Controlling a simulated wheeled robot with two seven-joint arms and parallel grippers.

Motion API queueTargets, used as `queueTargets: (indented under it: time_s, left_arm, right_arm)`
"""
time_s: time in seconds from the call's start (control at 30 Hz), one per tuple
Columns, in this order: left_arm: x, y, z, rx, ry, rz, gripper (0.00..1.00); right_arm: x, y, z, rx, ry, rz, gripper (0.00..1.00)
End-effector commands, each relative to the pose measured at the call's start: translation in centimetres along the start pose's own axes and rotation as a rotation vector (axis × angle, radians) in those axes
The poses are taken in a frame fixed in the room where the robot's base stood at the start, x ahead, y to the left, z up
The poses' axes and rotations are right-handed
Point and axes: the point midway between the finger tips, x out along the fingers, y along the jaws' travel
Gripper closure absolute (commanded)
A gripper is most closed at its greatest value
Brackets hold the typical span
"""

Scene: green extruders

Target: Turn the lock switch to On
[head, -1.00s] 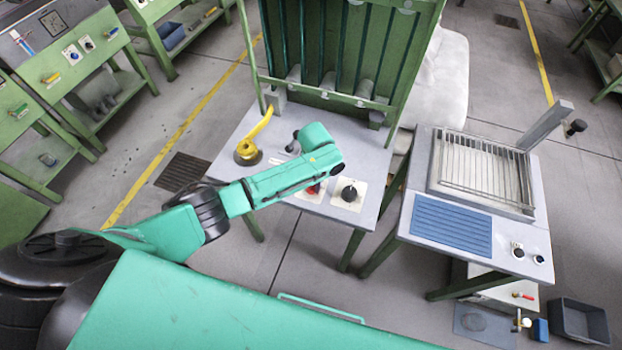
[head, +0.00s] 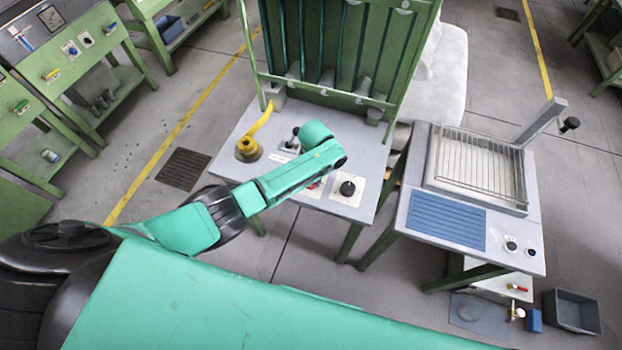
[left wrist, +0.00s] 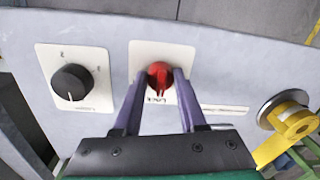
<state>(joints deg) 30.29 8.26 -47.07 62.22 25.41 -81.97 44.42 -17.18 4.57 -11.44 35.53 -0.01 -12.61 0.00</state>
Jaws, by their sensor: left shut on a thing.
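The red lock switch (left wrist: 160,74) sits on a white plate labelled "Lock" (left wrist: 143,54) on the grey table panel. In the left wrist view, my left gripper (left wrist: 160,78) has its two purple fingers on either side of the red knob, shut on it. The knob's ridge points roughly toward the gripper; its exact setting cannot be read. In the head view, a bit of the red switch (head: 316,184) shows below my green forearm, which hides the left fingers. My right gripper is in neither view.
A black dial (left wrist: 72,82) on its own white plate stands left of the switch in the wrist view. A yellow lever (head: 249,146) stands at the table's left side. A second table with a wire rack (head: 480,172) stands to the right.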

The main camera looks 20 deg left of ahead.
Motion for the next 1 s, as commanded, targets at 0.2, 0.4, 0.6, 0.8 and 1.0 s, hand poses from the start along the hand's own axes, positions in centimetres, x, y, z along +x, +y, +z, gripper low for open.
queueTargets:
  time_s: [0.2,0.4,0.6,0.8,1.0]
  left_arm:
    - [-0.1,0.0,-0.1,-0.001,0.004,0.0,0.29]
    - [-0.1,0.0,-0.1,0.0,0.002,0.0,0.29]
    - [-0.9,0.0,-0.1,0.001,0.001,0.001,0.29]
    - [-5.4,0.1,-0.1,0.0,0.006,0.005,0.29]
    - [-11.1,0.1,-0.1,0.0,0.006,0.003,0.29]
  right_arm:
    - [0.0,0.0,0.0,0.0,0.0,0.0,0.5]
    - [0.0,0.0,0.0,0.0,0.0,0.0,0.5]
    - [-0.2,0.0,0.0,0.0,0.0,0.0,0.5]
    - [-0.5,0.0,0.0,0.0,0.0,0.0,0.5]
    - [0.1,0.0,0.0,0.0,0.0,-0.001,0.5]
